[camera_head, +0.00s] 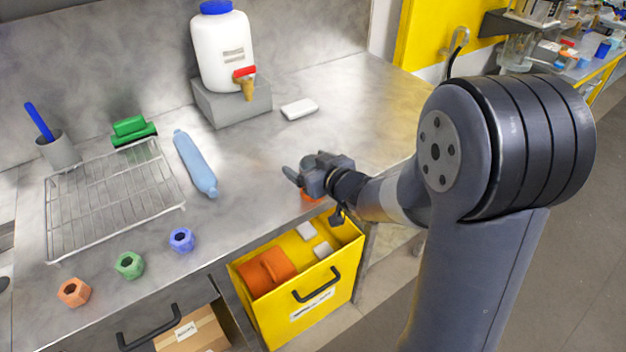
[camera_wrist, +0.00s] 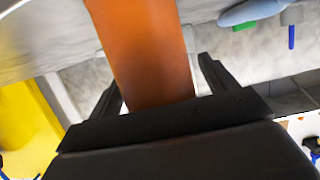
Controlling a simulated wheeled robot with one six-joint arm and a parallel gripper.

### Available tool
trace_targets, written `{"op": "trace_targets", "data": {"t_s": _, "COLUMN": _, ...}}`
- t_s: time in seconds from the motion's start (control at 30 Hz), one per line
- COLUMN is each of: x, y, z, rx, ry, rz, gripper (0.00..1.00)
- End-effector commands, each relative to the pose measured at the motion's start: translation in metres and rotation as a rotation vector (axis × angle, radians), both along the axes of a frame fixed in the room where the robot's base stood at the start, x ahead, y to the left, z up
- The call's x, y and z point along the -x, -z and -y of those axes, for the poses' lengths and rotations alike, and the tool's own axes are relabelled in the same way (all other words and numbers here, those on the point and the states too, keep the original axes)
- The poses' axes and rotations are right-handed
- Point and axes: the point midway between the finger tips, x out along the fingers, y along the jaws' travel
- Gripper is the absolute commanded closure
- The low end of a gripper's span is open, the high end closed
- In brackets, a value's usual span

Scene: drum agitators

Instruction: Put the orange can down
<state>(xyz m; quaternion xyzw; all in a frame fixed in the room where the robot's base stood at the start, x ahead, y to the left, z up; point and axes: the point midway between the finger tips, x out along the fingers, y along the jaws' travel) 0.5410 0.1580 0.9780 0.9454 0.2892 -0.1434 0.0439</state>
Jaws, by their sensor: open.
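The orange can (camera_head: 312,196) shows only as a small orange patch beneath my gripper (camera_head: 308,172), near the right front edge of the steel counter (camera_head: 250,165). In the wrist view the can (camera_wrist: 145,50) is large and passes between the two dark fingers of my gripper (camera_wrist: 158,85). The fingers are spread apart, one on each side of it. My gripper is open around the can. The can's far end is cut off by the frame, and its contact with the counter is hidden.
An open yellow drawer (camera_head: 335,285) holding an orange item (camera_head: 266,272) and white blocks juts out below the counter edge. A white jug (camera_head: 222,55) stands on a grey block. A blue bottle (camera_head: 195,163), a wire rack (camera_head: 110,200) and coloured hex nuts (camera_head: 130,265) lie left.

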Motion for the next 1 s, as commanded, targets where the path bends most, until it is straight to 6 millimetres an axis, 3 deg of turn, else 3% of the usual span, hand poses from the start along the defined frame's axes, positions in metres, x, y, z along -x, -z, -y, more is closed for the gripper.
{"op": "trace_targets", "data": {"t_s": 0.2, "x": -0.0005, "y": -0.0001, "z": -0.0004, "rx": -0.001, "ry": 0.0, "rz": 0.001, "gripper": 0.2}}
{"op": "trace_targets", "data": {"t_s": 0.87, "x": -0.0005, "y": -0.0005, "z": -0.0003, "rx": -0.001, "ry": 0.0, "rz": 0.002, "gripper": 0.74}}
{"op": "trace_targets", "data": {"t_s": 1.0, "x": -0.0005, "y": -0.0005, "z": -0.0003, "rx": -0.001, "ry": 0.0, "rz": 0.002, "gripper": 0.74}}
